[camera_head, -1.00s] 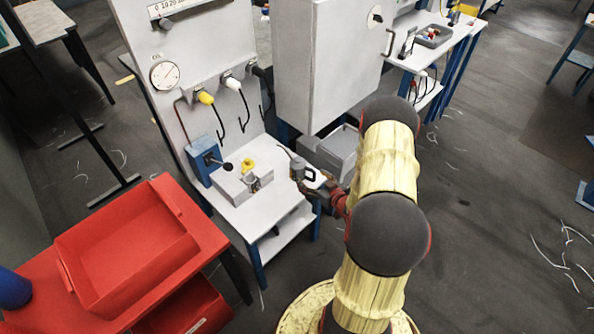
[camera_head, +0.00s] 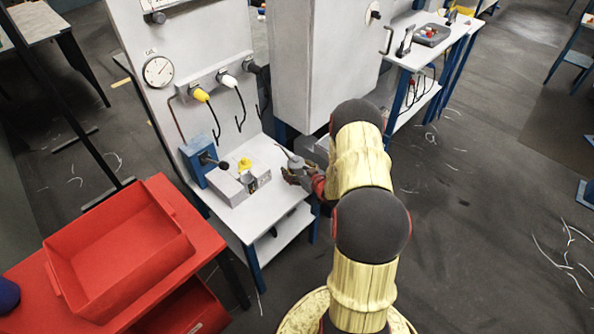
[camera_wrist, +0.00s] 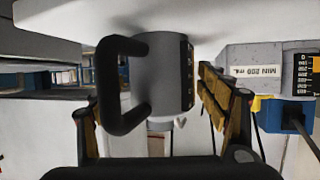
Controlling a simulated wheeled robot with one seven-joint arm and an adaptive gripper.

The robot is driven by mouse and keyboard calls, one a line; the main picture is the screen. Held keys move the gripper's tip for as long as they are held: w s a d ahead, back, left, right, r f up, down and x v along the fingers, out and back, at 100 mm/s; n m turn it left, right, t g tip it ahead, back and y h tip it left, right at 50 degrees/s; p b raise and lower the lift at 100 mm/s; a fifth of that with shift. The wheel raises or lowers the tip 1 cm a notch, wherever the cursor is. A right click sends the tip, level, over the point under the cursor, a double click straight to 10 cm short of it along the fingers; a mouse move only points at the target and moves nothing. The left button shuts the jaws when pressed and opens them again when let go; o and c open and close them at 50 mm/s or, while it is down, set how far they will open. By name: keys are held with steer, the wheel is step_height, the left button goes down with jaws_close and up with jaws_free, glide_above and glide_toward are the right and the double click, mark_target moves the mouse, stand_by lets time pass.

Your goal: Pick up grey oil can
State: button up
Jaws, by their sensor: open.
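The grey oil can (camera_head: 295,163) stands near the right edge of the white bench top (camera_head: 262,215), its thin spout pointing up and left. In the wrist view the can (camera_wrist: 165,75) appears upside down, with a black loop handle (camera_wrist: 112,85) facing the camera and a dark scale on its side. My gripper (camera_head: 303,178) is at the can from the right. In the wrist view its open fingers (camera_wrist: 150,100) lie on either side of the can. A gap shows by the right finger; contact on the left cannot be told.
A grey block (camera_head: 230,188) with a yellow knob (camera_head: 244,164) stands left of the can, beside a blue fixture (camera_head: 197,163). A red tray (camera_head: 120,255) is at left. A tall grey cabinet (camera_head: 315,60) stands behind.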

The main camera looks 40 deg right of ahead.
steer(key=c, duration=1.5)
steer(key=shift+r, duration=0.1)
steer(key=shift+c, duration=0.2)
